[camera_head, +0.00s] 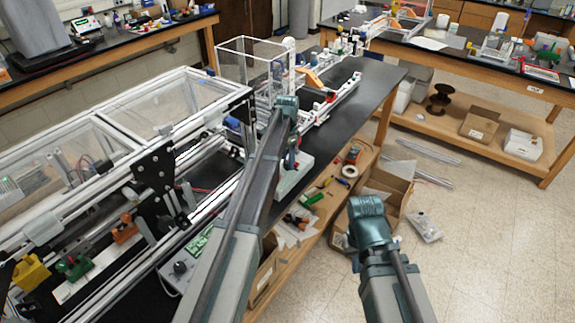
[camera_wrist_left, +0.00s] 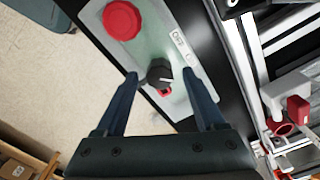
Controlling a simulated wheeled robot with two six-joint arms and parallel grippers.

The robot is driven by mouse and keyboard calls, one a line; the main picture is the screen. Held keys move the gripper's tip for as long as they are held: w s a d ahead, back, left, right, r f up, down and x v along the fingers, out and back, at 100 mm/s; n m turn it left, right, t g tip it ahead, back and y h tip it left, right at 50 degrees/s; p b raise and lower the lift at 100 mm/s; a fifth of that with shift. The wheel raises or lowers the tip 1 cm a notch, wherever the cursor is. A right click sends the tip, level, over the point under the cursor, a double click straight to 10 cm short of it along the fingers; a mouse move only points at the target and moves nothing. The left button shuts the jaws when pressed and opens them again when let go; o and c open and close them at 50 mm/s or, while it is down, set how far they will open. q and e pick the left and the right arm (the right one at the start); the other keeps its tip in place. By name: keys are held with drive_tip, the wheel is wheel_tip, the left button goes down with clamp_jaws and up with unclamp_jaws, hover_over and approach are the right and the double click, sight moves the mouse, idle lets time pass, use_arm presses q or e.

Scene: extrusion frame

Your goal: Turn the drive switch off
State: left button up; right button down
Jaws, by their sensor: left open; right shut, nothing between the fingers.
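The drive switch, a black rotary knob (camera_wrist_left: 159,72) with a white pointer line, is on a pale control box (camera_wrist_left: 150,50) in the left wrist view. Its pointer points to the right in that view. My left gripper (camera_wrist_left: 165,85) is open, with one finger on each side of the knob; I cannot tell whether either finger touches it. In the head view my left gripper (camera_head: 291,158) is over the control box (camera_head: 294,181), hiding the knob. My right gripper (camera_head: 368,215) is away from the bench over the floor side; its fingertips are hidden behind its wrist.
A large red button (camera_wrist_left: 122,20) and a small white label (camera_wrist_left: 181,46) are on the same box. A smaller red part (camera_wrist_left: 164,92) shows beside the knob. A framed machine (camera_head: 120,140) stands left of my left arm. The floor (camera_head: 490,240) at right is free.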

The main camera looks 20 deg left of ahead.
use_arm(q)
drive_tip(key=shift+f, duration=0.1)
clamp_jaws()
idle(0.3)
drive_tip(key=shift+n, duration=0.3)
drive_tip(key=n, duration=1.7)
drive_tip(key=shift+n, duration=0.3)
